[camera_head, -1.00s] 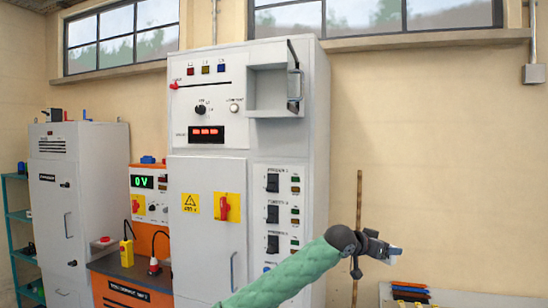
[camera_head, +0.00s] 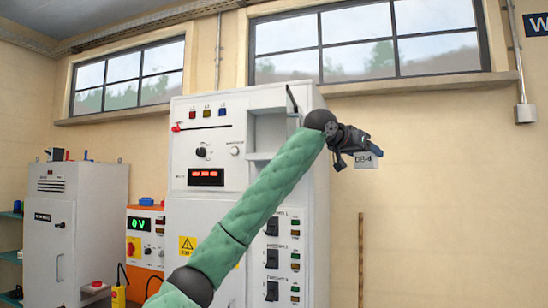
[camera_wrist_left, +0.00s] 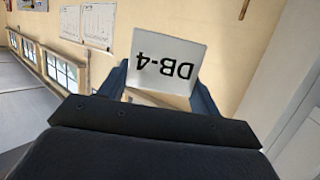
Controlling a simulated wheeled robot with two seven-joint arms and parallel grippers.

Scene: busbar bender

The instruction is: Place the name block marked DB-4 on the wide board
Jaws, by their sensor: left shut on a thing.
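The name block marked DB-4 (camera_head: 367,161) is a small pale plate held at the end of my raised left arm, in front of the wall to the right of the tall grey cabinet. My left gripper (camera_head: 365,149) is shut on it. In the left wrist view the block (camera_wrist_left: 166,60) sits between the two dark fingers (camera_wrist_left: 160,96), with its lettering upside down. The lower edge of the block is partly hidden by the gripper. I cannot pick out the wide board for sure in either view. My right gripper is not in view.
The tall grey cabinet (camera_head: 205,225) has an open box-like recess (camera_head: 268,135) near my left forearm. A window (camera_head: 375,45) is above, and a thin brown rod (camera_head: 361,260) stands against the wall. A dark sign edge (camera_head: 537,22) shows at upper right. Wall space right of the block is clear.

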